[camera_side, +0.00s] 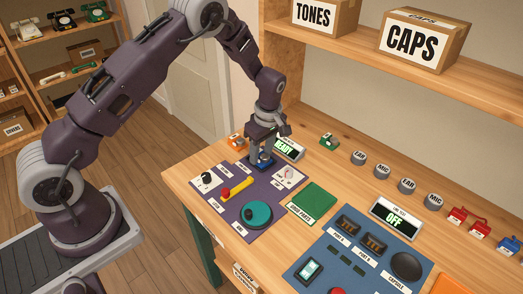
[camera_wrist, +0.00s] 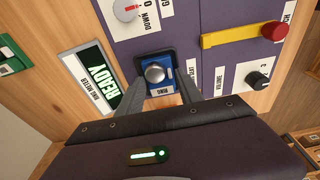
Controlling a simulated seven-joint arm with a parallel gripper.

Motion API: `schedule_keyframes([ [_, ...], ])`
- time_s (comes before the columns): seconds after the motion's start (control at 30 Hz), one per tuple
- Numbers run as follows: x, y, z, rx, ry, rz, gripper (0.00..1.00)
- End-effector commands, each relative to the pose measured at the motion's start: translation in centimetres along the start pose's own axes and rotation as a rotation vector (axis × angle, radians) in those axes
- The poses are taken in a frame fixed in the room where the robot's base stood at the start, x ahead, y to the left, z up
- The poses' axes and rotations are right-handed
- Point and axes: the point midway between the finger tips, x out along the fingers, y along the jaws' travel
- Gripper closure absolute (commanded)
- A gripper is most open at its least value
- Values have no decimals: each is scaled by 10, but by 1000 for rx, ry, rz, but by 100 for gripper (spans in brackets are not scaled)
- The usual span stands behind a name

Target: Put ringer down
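A small blue ringer (camera_wrist: 163,86) with a silver domed bell and a white "RING" label shows in the wrist view, at a dark holder (camera_wrist: 152,54) on the purple panel. In the side view the ringer (camera_side: 265,163) is small and partly covered by my gripper. My gripper (camera_wrist: 160,92) points down, with one finger on each side of the ringer and seemingly against it. Whether the ringer rests fully in the holder cannot be told. The ring meter (camera_wrist: 90,79) beside it reads "READY"; it also shows in the side view (camera_side: 288,148).
The purple panel (camera_side: 212,219) carries a yellow lever with a red knob (camera_side: 237,189), a teal dial (camera_side: 256,215), a black volume knob (camera_side: 206,178) and a white knob (camera_side: 288,173). An orange part (camera_side: 236,142) and a green part (camera_side: 329,141) stand nearby. A green mat (camera_side: 313,202) is bare.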

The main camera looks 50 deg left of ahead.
Motion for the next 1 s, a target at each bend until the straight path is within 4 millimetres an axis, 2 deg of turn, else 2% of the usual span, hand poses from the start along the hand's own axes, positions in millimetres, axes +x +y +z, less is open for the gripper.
schedule_keyframes([
  [0.03,0,0,0,0,0,0,45],
  [0.07,0,0,0,0,0,0,39],
  [0.33,0,0,0,0,0,0,39],
  [0.43,-7,0,-1,1,1,2,39],
  [0.53,-28,1,-1,0,1,6,39],
  [0.8,-100,1,-1,1,0,6,39],
  [0.9,-116,1,-1,1,1,3,39],
  [1.0,-124,0,-1,1,1,1,39],
])
